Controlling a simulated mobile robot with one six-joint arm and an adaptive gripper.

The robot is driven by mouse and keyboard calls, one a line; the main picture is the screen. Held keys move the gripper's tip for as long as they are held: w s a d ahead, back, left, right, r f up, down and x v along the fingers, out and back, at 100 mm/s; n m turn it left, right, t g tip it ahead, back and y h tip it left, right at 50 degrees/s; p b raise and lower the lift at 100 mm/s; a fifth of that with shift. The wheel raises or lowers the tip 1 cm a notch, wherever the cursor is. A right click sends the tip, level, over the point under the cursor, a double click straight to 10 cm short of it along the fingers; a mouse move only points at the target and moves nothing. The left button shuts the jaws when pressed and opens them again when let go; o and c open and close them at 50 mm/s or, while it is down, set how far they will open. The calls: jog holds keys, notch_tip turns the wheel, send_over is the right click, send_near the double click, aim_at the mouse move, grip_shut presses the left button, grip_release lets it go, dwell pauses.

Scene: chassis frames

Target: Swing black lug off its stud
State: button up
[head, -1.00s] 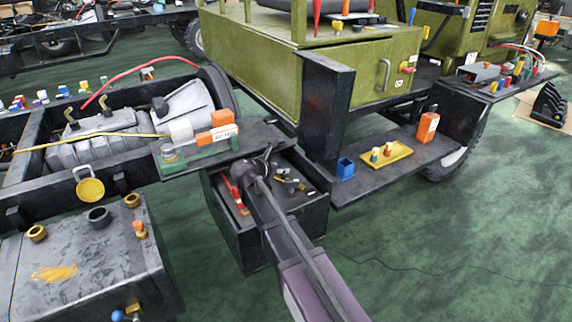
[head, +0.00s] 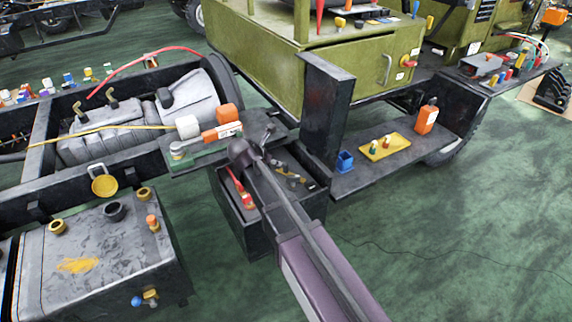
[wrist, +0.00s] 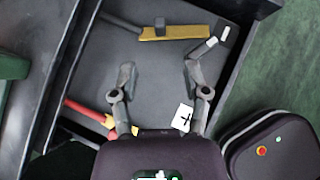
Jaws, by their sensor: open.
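My gripper (wrist: 160,68) is open and empty over the open dark box (head: 245,235). Its two fingers are spread wide in the wrist view. In front of them lies a yellow bar (wrist: 185,32) with a dark block (wrist: 159,26) on it. A black bar (wrist: 120,22) meets its left end; this may be the black lug on its stud, but I cannot tell. The fingertips look apart from it. A red piece with a yellow end (wrist: 85,112) lies left of the fingers. In the head view my arm hides part of the box's inside.
A dark post (head: 328,115) and a step with a yellow tray (head: 375,153) stand to the right. A grey tank (head: 100,270) is front left.

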aim_at(285, 165)
jog(key=shift+f, duration=0.1)
jog(key=b+x, duration=0.9)
jog(key=x, duration=0.4)
jog(key=shift+w+d+f+b, duration=0.1)
jog(key=shift+w+f+b, duration=0.1)
jog(key=shift+b, duration=0.2)
jog(key=shift+s, duration=0.1)
grip_shut()
